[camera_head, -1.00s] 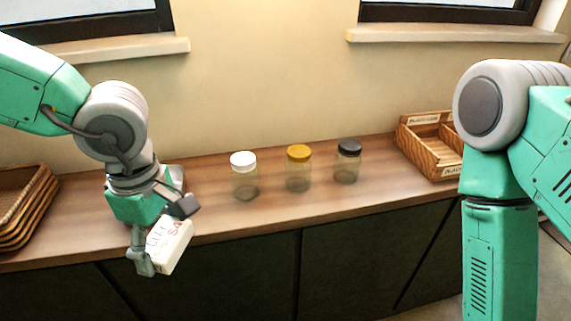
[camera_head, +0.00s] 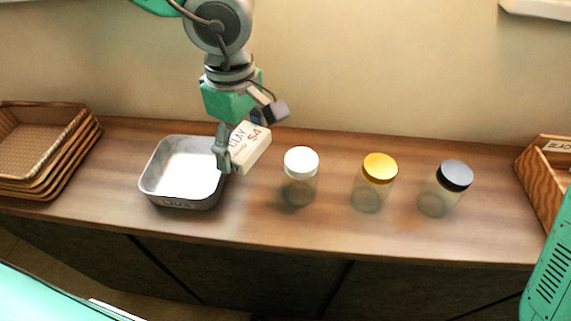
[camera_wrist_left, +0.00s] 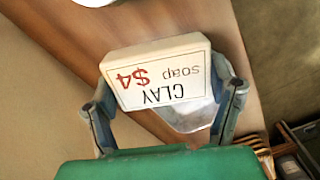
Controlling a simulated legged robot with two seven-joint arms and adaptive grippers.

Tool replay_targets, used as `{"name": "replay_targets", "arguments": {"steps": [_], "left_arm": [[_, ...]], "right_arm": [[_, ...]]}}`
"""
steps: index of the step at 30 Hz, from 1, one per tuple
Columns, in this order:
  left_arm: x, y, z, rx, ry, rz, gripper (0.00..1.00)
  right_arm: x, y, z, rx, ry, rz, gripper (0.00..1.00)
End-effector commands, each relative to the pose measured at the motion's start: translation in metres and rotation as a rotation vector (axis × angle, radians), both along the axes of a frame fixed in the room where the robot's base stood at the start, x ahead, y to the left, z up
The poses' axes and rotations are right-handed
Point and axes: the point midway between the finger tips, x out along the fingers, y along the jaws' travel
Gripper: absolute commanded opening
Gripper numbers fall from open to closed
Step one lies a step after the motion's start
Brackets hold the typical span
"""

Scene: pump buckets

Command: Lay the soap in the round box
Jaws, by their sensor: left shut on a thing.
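My left gripper (camera_head: 250,132) is shut on a white block of soap (camera_head: 250,148), with a finger on each side. The soap is tilted and its label reads CLAY soap $4 in the left wrist view (camera_wrist_left: 160,75). A grey metal box with rounded corners (camera_head: 185,203) sits open on the counter, left of the soap. I see nothing in it. In the head view the soap appears just right of the box's right rim, apparently above the counter; the exact height is unclear. My right gripper is out of view.
Jars with a white lid (camera_head: 301,161), a yellow lid (camera_head: 380,167) and a black lid (camera_head: 455,175) stand right of the box on the wooden counter (camera_head: 250,225). Stacked wicker trays (camera_head: 40,150) are at the left; a wooden crate (camera_head: 545,185) is at the right edge.

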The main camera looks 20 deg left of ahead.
Motion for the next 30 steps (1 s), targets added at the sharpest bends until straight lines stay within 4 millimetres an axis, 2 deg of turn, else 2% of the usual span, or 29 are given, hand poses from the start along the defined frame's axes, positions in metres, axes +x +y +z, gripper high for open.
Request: {"name": "replay_targets", "arguments": {"steps": [7, 14, 21, 30], "left_arm": [[0.001, 0.002, -0.047, 0.000, 0.007, 0.000, 0.43], [0.001, 0.001, -0.066, 0.001, 0.003, 0.000, 0.43], [0.001, 0.001, -0.098, 0.003, 0.005, 0.000, 0.43], [0.001, 0.001, -0.100, 0.000, 0.003, 0.001, 0.43]], "right_arm": [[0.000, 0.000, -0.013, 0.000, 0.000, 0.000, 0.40], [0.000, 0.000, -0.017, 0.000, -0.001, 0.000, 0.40], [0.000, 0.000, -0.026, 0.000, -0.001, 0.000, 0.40], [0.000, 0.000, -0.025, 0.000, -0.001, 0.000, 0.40]]}}
